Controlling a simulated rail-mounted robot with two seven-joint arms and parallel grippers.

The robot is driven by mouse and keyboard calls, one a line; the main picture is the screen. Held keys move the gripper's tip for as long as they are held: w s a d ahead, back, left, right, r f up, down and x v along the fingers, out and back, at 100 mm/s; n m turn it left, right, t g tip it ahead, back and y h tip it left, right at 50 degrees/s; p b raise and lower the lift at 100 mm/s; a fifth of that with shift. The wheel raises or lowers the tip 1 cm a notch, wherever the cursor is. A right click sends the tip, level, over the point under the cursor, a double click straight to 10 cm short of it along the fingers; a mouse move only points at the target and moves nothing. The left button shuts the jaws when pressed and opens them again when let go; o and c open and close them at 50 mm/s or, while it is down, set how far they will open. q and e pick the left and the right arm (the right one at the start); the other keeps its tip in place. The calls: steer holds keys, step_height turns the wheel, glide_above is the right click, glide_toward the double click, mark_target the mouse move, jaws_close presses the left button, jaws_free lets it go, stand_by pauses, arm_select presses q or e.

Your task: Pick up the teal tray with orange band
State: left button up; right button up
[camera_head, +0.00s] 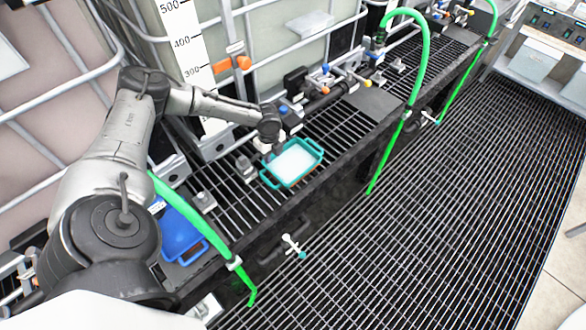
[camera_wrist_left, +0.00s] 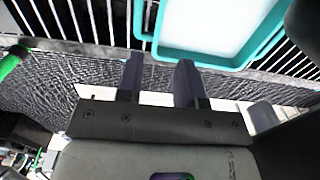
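A teal tray (camera_head: 303,175) with a white inside sits on the slatted black shelf in the head view. My right gripper is in neither view.
A blue tray (camera_head: 178,238) lies on the shelf to the left, partly behind my arm and a green hose (camera_head: 207,229). Valves and pipe fittings (camera_head: 322,88) line the back by the caged tank. Another green hose (camera_head: 424,55) hangs at right. The grated floor (camera_head: 430,230) is clear.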

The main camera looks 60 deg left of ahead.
mark_target(274, 174)
arm_select(q)
step_height(274, 174, down, 8)
steer(key=shift+d+r+b, duration=0.1)
steer(key=shift+b, duration=0.35)
steer(key=shift+w+f+b, duration=0.1)
steer(key=shift+f+b, duration=0.25)
steer(key=shift+f, duration=2.15)
jaws_close()
